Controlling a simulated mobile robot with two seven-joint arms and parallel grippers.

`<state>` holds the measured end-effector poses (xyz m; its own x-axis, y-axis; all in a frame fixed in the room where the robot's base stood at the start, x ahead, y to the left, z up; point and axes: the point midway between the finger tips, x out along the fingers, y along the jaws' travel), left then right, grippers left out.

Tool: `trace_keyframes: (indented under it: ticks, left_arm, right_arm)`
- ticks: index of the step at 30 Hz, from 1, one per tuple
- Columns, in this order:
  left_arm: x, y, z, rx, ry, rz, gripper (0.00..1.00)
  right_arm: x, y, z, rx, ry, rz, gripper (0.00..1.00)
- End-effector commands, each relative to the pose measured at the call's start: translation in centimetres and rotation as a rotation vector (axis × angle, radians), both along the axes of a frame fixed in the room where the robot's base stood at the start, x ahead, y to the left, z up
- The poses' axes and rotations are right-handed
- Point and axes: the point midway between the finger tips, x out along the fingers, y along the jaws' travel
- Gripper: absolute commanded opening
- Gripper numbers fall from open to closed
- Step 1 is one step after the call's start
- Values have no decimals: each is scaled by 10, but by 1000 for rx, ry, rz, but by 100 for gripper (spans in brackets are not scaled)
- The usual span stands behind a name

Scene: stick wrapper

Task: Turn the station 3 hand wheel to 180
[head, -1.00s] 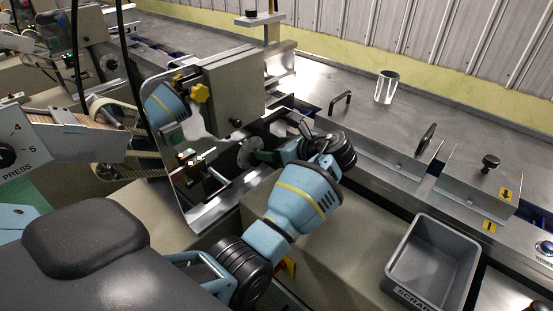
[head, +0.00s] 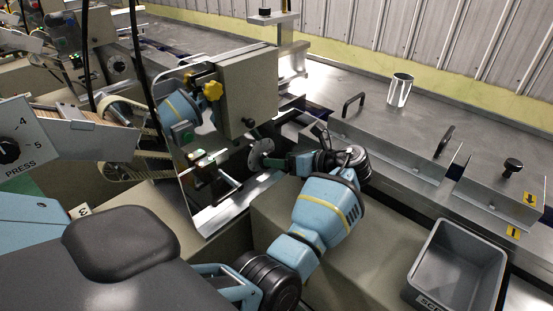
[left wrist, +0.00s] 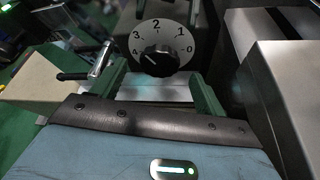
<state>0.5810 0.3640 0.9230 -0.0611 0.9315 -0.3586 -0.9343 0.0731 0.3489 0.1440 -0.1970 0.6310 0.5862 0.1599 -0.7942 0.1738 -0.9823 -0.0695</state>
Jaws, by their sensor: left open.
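In the left wrist view a round pale dial (left wrist: 175,24) marked 0 to 4 carries a black knob (left wrist: 158,60). My left gripper (left wrist: 158,78) is open, its two green fingers either side of the knob's lower part; I cannot tell whether they touch it. In the head view the left gripper (head: 277,161) is at a grey disc (head: 261,153) on the machine's side, the knob there hidden. A crank with a dark handle (left wrist: 73,76) lies left of the fingers. No hand wheel marked 180 is readable. My right gripper is out of view.
A grey bin (head: 420,282) stands at the lower right. A metal cup (head: 400,90) and black handles (head: 445,141) are on the steel bench. A metal block (left wrist: 286,95) stands close right of the gripper.

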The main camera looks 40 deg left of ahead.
Motion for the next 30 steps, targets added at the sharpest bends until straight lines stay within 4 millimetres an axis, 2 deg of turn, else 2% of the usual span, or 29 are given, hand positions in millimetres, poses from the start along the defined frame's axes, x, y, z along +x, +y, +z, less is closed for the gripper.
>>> trace_keyframes:
  ticks: [6,17,27,30]
  left_arm:
    - [-2,22,-9,-1,1,1,73]
    - [-2,27,-11,0,0,0,73]
    - [-2,26,-11,0,0,0,30]
    - [-2,27,-10,0,-1,-1,29]
  right_arm:
    - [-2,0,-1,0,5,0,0]
    - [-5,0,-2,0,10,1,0]
    - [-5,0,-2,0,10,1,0]
    - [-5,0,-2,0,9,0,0]
